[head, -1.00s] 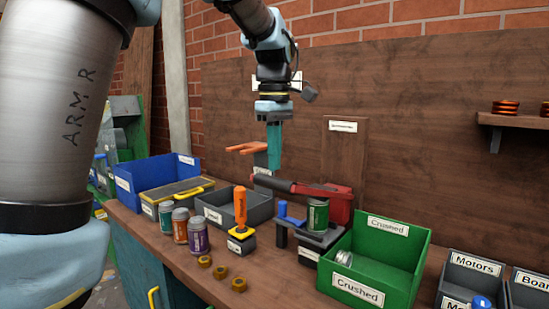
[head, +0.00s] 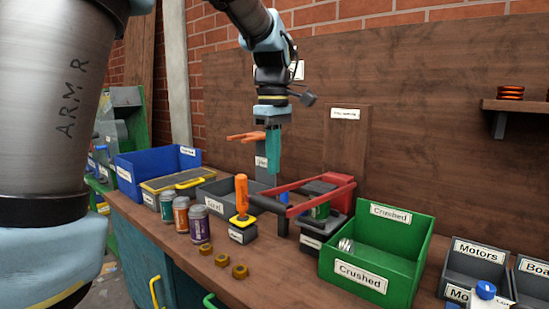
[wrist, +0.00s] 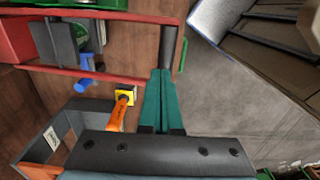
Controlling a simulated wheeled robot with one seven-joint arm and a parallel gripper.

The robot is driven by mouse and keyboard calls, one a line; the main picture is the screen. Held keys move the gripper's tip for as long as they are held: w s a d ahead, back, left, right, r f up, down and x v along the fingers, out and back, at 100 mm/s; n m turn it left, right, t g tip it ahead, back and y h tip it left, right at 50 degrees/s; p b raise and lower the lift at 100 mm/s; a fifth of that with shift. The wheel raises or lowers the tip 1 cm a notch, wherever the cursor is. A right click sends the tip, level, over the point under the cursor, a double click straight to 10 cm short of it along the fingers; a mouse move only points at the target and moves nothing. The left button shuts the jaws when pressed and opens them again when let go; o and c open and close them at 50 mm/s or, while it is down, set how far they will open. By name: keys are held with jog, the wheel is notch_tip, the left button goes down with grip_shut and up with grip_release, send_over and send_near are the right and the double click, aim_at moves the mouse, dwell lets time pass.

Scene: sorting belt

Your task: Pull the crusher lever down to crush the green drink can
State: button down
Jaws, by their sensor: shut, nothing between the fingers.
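The crusher's red lever (head: 308,186) slopes down to the left from its red block (head: 339,180). In the wrist view the fingertips (wrist: 162,72) overlap the picture near the end of the black grip (wrist: 168,48); contact is unclear.
The green Crushed bin (head: 393,250) stands right of the crusher with a flattened can inside. An orange-handled tool (head: 242,194) stands close to the grip. Several cans (head: 199,224) and brass nuts (head: 222,260) are at the left front. A blue bin (head: 130,183) is behind them.

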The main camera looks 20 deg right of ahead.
aim_at(270, 211)
jog(key=shift+s+a+f+b, duration=0.15)
jog(key=shift+f+b, duration=0.15)
jog(key=shift+f, duration=0.3)
jog(key=shift+a+f+b, duration=0.1)
jog(key=shift+f+b, duration=0.2)
jog(key=shift+f, duration=0.3)
jog(key=shift+s+a+f+b, duration=0.1)
jog(key=shift+a+f+b, duration=0.1)
jog(key=shift+f+b, duration=1.55)
jog(key=shift+s+a+f+b, duration=0.15)
jog(key=shift+f+b, duration=0.6)
jog(key=shift+f, duration=1.95)
jog(key=shift+f, duration=0.1)
jog(key=r+p, duration=0.2)
jog(key=p, duration=0.1)
jog(key=r+p, duration=0.1)
jog(key=p, duration=0.1)
jog(key=shift+w+d+r, duration=0.2)
jog(key=shift+d+r, duration=0.05)
jog(key=shift+r, duration=0.05)
jog(key=shift+f, duration=0.1)
